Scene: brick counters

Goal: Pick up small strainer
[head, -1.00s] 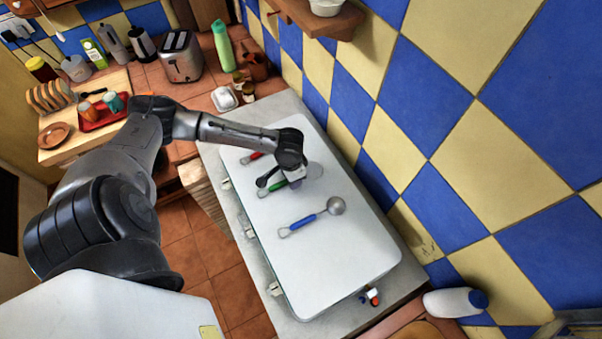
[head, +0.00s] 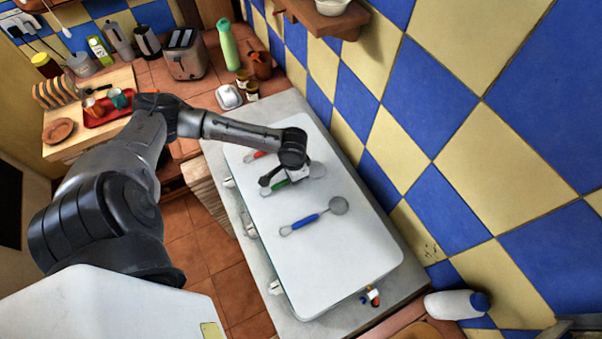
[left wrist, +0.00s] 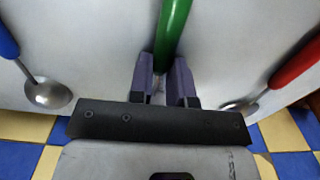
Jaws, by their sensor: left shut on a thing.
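A green-handled utensil (head: 280,186) lies across the white board, its grey metal head partly hidden behind my left gripper (head: 298,174). In the left wrist view its green handle (left wrist: 174,35) runs down between the two fingers of my left gripper (left wrist: 162,82), which is shut on it near the head end. The head is hidden there, so I cannot tell whether it is the small strainer. A blue-handled utensil with a round bowl (head: 338,206) lies nearer. A red-handled utensil (head: 256,155) lies beyond. My right gripper is not in view.
The white board (head: 345,260) rests on a grey counter (head: 227,160) beside a blue and yellow tiled wall (head: 440,150). The board's near part is clear. A white bottle (head: 452,304) lies near the wall. A toaster (head: 186,54) and green bottle (head: 228,46) stand at the back.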

